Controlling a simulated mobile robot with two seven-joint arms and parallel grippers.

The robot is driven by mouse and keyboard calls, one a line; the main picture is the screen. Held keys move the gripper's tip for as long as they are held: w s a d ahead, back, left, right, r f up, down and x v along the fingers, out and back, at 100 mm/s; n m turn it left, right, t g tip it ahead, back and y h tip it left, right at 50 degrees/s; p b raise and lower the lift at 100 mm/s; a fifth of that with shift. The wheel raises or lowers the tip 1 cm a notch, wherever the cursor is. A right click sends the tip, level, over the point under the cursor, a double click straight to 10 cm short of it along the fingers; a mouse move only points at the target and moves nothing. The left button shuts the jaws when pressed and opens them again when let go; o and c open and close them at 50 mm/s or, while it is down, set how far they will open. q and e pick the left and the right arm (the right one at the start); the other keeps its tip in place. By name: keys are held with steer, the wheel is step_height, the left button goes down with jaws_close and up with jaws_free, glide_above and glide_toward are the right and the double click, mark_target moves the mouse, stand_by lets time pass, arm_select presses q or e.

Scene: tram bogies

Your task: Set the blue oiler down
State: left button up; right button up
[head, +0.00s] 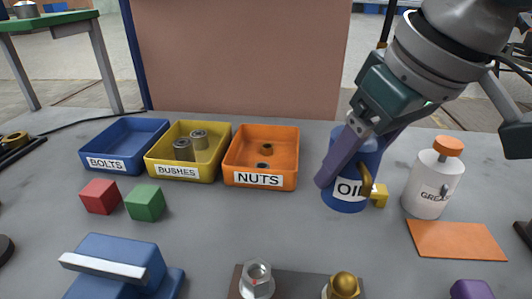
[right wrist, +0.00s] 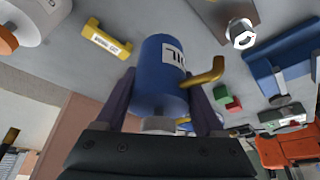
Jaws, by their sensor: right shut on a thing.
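The blue oiler (head: 345,198) is a blue cylinder with a white label reading "OI…" and a brass spout, right of centre in the head view. My right gripper (head: 343,163) is shut on it from above, one purple finger across its left side. The oiler is about upright; I cannot tell whether its base touches the bench. In the right wrist view the oiler (right wrist: 162,70) sits between the two fingers, its spout (right wrist: 207,72) pointing right. My left gripper is not in view.
The orange NUTS bin (head: 287,143) is left of the oiler, beside the yellow BUSHES (head: 208,148) and blue BOLTS (head: 125,135) bins. The grease bottle (head: 428,190), a yellow block (head: 381,195) and an orange mat (head: 456,241) are right.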

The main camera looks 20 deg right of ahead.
mark_target(341, 201)
step_height(341, 201, down, 6)
steer(key=shift+f+b, duration=0.2)
steer(key=shift+b, duration=0.2)
steer(key=shift+f+b, duration=0.45)
steer(key=shift+f, duration=1.7)
steer(key=o, duration=1.5)
steer(key=shift+f, duration=0.15)
